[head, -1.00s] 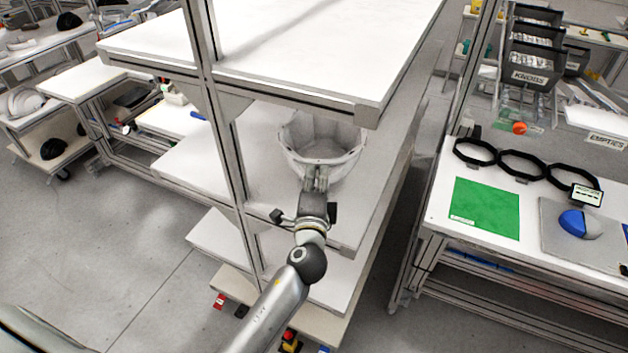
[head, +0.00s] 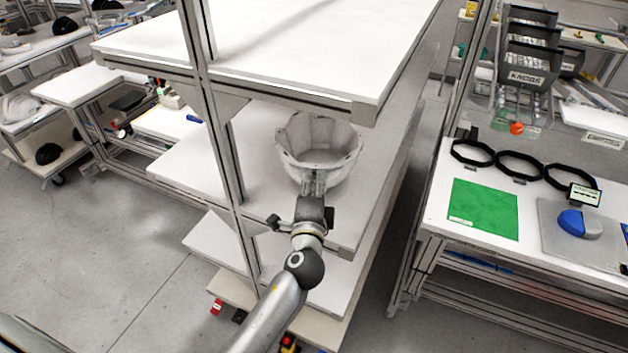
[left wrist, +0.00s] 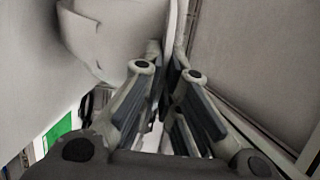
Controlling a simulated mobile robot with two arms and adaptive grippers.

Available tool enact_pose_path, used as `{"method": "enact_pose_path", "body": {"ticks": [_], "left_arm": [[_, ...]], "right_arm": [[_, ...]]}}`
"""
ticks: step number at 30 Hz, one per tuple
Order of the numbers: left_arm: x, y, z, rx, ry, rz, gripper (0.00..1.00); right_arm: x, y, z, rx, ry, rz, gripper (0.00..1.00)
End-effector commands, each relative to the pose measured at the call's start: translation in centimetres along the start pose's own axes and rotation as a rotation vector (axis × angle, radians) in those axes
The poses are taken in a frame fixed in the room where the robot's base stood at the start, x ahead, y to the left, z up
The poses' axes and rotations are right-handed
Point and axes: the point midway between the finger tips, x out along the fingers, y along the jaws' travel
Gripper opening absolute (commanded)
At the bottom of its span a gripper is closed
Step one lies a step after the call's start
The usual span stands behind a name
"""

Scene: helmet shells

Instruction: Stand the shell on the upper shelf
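The white helmet shell (head: 318,140) is open side up, like a bowl, at the shelf level (head: 255,165) under the rack's top board (head: 310,45). My left gripper (head: 313,180) reaches in from the front and is shut on the shell's near wall. In the left wrist view the shell (left wrist: 120,40) fills the upper left, and its edge runs between the fingertips of the left gripper (left wrist: 167,55). I cannot tell whether the shell's underside touches the shelf. My right gripper is not in view.
A rack post (head: 222,130) stands left of the shell. The top board overhangs close behind and above it. The right-hand bench holds a green mat (head: 484,208), black rings (head: 520,165) and a blue-grey object (head: 578,223). A gap separates rack and bench.

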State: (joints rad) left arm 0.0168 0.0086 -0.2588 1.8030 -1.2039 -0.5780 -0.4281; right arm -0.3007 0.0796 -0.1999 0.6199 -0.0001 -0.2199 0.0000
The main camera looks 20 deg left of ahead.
Motion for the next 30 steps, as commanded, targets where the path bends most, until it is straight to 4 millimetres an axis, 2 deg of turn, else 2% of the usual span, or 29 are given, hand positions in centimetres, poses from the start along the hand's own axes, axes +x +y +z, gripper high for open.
{"method": "enact_pose_path", "body": {"ticks": [6,7,12,23,26,30], "left_arm": [[0.0,0.4,0.0,0.0,0.001,-0.004,0.0],[0.0,0.2,0.0,0.0,0.0,-0.004,0.09],[0.0,0.3,0.0,0.0,0.0,-0.002,0.3],[-0.3,0.6,0.0,0.0,0.0,0.003,0.3],[-1.2,0.6,0.0,0.0,0.001,0.003,0.3],[-3.5,0.5,0.0,-0.001,0.0,0.004,0.3]], "right_arm": [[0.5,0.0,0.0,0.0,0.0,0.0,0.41],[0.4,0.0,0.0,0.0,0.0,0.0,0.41],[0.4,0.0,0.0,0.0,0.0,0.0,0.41],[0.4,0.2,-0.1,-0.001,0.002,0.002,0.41],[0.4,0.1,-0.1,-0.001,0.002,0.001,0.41],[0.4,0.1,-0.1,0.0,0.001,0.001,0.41]]}}
